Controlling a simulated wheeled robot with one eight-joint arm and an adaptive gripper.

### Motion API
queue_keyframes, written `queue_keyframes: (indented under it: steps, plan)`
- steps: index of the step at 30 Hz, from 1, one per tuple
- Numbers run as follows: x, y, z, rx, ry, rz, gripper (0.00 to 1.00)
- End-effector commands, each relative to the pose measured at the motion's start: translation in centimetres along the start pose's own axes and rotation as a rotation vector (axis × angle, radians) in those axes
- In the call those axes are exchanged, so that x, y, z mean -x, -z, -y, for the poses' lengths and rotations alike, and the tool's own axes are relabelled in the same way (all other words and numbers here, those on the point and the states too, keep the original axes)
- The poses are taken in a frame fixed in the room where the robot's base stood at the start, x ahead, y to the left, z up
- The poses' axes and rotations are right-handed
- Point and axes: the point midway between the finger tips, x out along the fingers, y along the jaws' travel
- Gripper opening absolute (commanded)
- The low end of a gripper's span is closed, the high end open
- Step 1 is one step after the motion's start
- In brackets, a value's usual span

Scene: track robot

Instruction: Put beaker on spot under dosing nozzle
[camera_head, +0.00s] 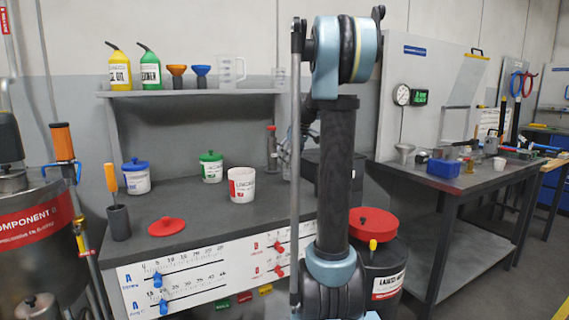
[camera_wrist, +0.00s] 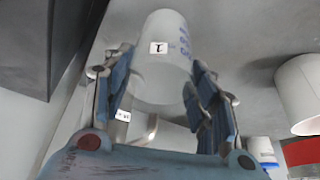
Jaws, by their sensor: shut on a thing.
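In the wrist view, my gripper (camera_wrist: 157,84) is shut on a whitish, translucent beaker (camera_wrist: 163,62) with a small numbered label and blue print on its side. The fingers press it from both sides, and the beaker appears tilted in this view. In the head view my arm covers most of the gripper and beaker, near the bench's right end. I cannot make out the dosing nozzle or the spot clearly. A dark box (camera_wrist: 48,38), partly hidden behind my arm in the head view, stands close to the beaker on the left of the wrist view.
On the grey bench (camera_head: 210,215) stand a white tub with a red band (camera_head: 242,185), blue-lidded (camera_head: 136,178) and green-lidded (camera_head: 211,168) tubs, and a red lid (camera_head: 167,226). A shelf (camera_head: 190,92) holds bottles and funnels. A red-lidded drum (camera_head: 373,222) stands beside the bench.

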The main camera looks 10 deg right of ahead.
Motion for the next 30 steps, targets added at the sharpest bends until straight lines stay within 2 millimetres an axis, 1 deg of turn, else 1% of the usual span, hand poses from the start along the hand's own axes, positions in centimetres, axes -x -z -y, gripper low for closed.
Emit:
queue_keyframes:
  steps: [3,6,9,19,20,21,22,30]
  plan:
    - [-0.7,1.7,0.1,0.002,0.002,0.0,0.31]
    - [-1.4,2.8,0.1,0.002,0.001,0.0,0.31]
    - [-2.1,2.2,0.1,0.0,0.0,0.0,0.31]
    - [-2.4,2.1,0.0,0.0,0.0,0.0,0.31]
    - [-2.3,2.1,0.0,-0.001,0.0,0.0,0.6]
    - [-2.3,2.1,-0.1,-0.001,0.0,0.0,0.69]
    - [-2.3,2.1,-0.1,-0.001,0.0,0.0,0.74]
    - [-2.3,2.0,-0.1,-0.001,-0.001,0.0,0.74]
